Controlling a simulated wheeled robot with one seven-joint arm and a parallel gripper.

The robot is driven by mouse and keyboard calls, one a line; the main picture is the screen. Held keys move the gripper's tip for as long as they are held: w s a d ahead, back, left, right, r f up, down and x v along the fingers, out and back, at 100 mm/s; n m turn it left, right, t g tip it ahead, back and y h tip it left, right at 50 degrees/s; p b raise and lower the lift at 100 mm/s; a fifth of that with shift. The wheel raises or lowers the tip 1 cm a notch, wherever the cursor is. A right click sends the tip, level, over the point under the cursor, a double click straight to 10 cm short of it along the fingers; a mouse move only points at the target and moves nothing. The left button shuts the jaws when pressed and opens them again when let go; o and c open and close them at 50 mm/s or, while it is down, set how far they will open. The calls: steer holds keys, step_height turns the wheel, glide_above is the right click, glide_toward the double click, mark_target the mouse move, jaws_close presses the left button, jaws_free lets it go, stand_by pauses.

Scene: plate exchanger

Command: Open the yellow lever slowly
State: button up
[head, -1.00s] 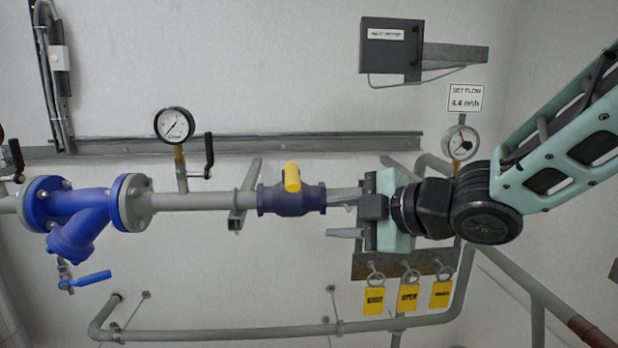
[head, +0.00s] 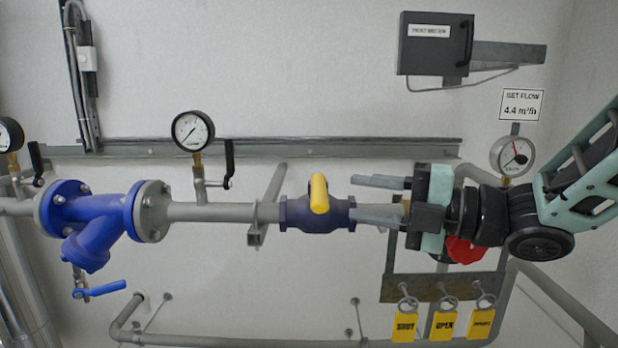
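The yellow lever (head: 319,194) sits on a dark blue valve body (head: 300,214) in the grey horizontal pipe. The lever looks foreshortened, pointing largely toward the camera, so its exact angle is hard to tell. My gripper (head: 376,198) is to the right of the valve, with its two grey fingers pointing left and spread apart, one above the other. Nothing is held between them. The fingertips appear close to the valve's right end in the picture and apart from the lever; their depth relative to the pipe is unclear.
A blue strainer (head: 95,225) and a pressure gauge (head: 192,131) with a black handle stand left of the valve. A flow gauge (head: 512,156) and a red handwheel (head: 465,250) are behind my arm. Yellow tags (head: 444,326) hang below.

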mark_target(319, 189)
steer(key=p+x, duration=0.4)
steer(key=x, duration=0.5)
steer(key=shift+a, duration=0.35)
steer(key=shift+w, duration=0.1)
jaws_close()
